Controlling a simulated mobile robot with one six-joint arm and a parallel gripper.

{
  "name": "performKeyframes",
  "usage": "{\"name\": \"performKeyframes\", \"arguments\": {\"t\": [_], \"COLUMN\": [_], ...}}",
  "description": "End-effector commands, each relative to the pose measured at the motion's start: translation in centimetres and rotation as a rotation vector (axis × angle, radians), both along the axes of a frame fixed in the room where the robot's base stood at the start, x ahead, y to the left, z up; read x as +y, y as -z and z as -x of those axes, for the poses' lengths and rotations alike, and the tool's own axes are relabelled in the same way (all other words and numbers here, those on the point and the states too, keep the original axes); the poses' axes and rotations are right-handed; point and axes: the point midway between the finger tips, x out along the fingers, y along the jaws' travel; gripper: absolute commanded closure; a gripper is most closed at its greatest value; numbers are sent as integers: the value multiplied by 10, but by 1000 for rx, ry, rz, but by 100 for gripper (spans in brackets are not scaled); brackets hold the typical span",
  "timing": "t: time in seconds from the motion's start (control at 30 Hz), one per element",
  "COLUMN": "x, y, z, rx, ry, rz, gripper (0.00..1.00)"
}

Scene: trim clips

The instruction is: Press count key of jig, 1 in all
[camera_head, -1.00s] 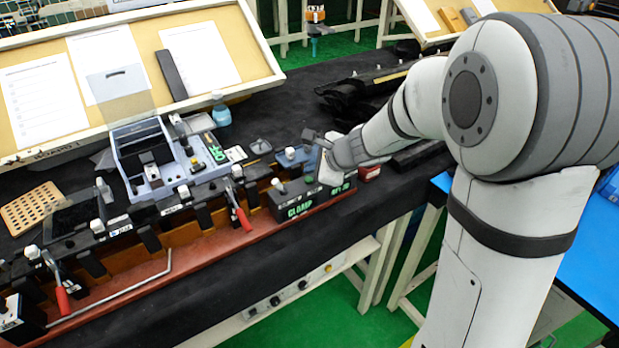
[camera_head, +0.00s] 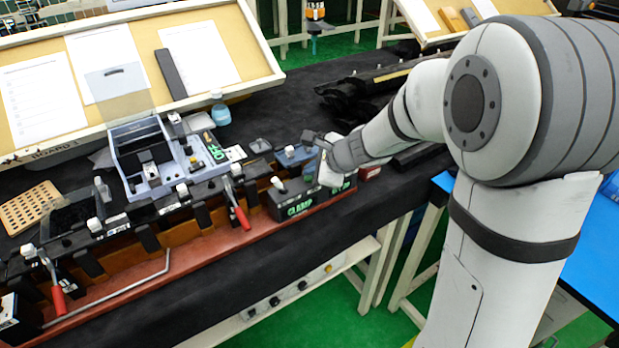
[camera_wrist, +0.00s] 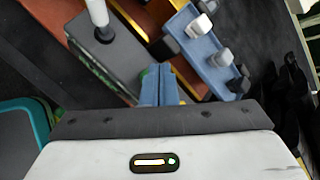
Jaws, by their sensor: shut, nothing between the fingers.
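The jig is a long reddish-brown base (camera_head: 215,249) with black clamps along the dark bench. Near its right end is a black box (camera_head: 291,205) with a green CLAMP label and a white-capped knob on top. Beside it, a second box with partly hidden green lettering (camera_head: 340,190) sits under my gripper (camera_head: 326,180). In the wrist view my gripper (camera_wrist: 160,72) shows blue fingers, shut and empty, at the edge of a dark box top (camera_wrist: 120,55). A small green patch shows beside the fingertips; I cannot tell whether it is the count key or whether they touch it.
A blue block with pale knobs (camera_wrist: 208,50) stands close right of the fingers in the wrist view. Red-handled clamps (camera_head: 240,215) line the jig. A grey-blue fixture (camera_head: 150,160) and a bottle (camera_head: 221,110) stand behind. The front bench strip is clear.

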Motion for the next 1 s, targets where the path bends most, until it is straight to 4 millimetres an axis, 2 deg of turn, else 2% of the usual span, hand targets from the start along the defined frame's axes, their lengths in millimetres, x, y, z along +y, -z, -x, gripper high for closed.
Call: {"name": "performKeyframes", "arguments": {"t": [1.0], "x": [0], "y": [9], "z": [0], "rx": [-1], "ry": [-1], "rz": [1], "gripper": [100]}}
